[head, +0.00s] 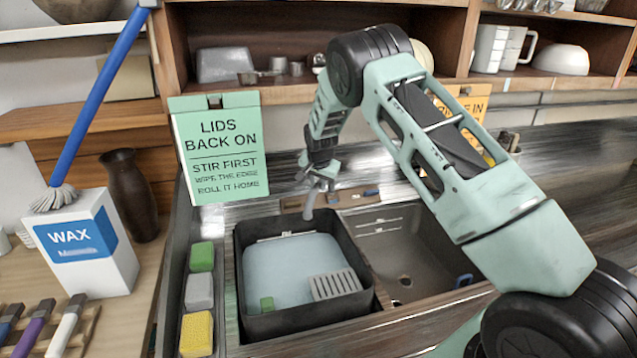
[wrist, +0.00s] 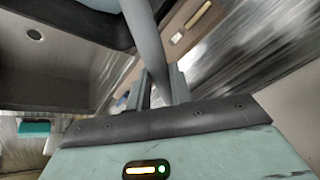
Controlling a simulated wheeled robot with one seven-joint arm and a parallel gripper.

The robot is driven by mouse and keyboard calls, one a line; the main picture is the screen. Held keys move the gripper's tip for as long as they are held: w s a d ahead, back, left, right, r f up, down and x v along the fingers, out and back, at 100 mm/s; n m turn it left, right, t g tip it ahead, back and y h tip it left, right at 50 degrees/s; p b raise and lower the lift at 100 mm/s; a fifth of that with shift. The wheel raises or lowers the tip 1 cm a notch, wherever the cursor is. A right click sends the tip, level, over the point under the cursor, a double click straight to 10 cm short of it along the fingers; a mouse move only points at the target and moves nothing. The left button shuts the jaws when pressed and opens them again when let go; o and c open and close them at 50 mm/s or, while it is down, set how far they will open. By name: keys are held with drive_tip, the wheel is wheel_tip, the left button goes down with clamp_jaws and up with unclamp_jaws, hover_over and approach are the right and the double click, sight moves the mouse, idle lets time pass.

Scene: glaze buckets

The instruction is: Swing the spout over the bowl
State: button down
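The grey spout (head: 309,205) hangs at the back of the sink, its lower end over the back right part of a dark tub (head: 243,268) holding pale water. To the right is an empty sink bowl (head: 405,262) with a drain. My gripper (head: 318,182) is at the spout's upper part, behind the tub. In the wrist view, the spout (wrist: 146,35) runs between the two fingers (wrist: 160,85), which meet its sides; my gripper looks shut on it. My gripper hides the spout's base in the head view.
Green, grey and yellow sponges (head: 199,289) line the left ledge. A green sign (head: 219,150) stands behind left. A wax box (head: 83,245) with a blue-handled brush is farther left.

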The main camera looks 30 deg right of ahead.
drive_tip(key=shift+s+d, duration=0.1)
drive_tip(key=shift+s, duration=0.05)
drive_tip(key=s+d+n+y+b, duration=0.4)
drive_tip(key=d+n+y+b, duration=0.1)
drive_tip(key=d+n, duration=0.9)
drive_tip(key=shift+d+g+y+b, duration=0.4)
drive_tip(key=shift+d+b, duration=0.15)
drive_tip(key=shift+d, duration=0.35)
drive_tip(key=c, duration=1.3)
unclamp_jaws()
drive_tip(key=shift+o, duration=0.2)
